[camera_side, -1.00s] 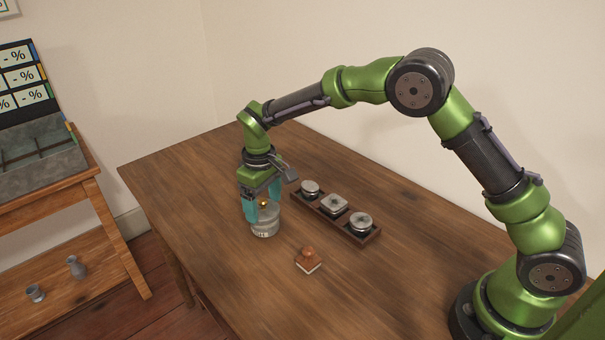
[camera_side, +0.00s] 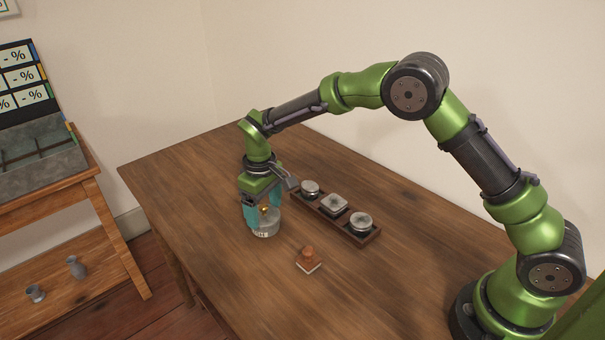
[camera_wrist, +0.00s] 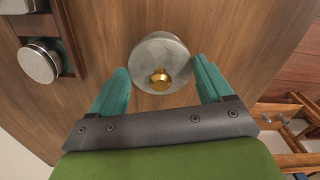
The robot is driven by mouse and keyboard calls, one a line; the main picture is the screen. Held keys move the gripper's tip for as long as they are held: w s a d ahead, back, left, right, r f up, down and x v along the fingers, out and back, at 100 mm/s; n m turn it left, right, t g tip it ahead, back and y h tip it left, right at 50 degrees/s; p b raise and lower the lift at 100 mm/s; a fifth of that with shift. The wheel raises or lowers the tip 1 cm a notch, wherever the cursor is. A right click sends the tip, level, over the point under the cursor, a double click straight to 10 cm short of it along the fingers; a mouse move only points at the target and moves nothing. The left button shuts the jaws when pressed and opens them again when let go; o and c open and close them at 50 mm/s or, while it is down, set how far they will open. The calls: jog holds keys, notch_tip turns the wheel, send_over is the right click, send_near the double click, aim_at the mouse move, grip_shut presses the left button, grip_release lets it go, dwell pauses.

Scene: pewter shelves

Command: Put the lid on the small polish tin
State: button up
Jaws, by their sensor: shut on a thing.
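A round grey lid (camera_wrist: 150,48) with a gold knob (camera_wrist: 161,79) sits between the fingers of my gripper (camera_wrist: 161,72) in the wrist view. In the side view my gripper (camera_side: 262,214) points down, its teal fingers on either side of the lid. The small polish tin (camera_side: 265,230), a squat grey cylinder with a pale label, stands upright on the table directly under the lid. The lid is at the tin's top; whether it is fully seated I cannot tell. In the wrist view the lid hides the tin.
A dark wooden tray (camera_side: 362,238) with three grey-topped items, one squarish, lies right of the tin. A small brown stamp-like block (camera_side: 309,260) lies in front. The table is clear to the left. A separate wooden stand (camera_side: 95,190) is farther left.

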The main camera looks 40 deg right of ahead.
jog(key=shift+f, duration=0.6)
dwell(0.4)
jog(key=o, duration=1)
jog(key=shift+c, duration=0.2)
jog(key=shift+r, duration=0.1)
notch_tip(320, 180, up, 17)
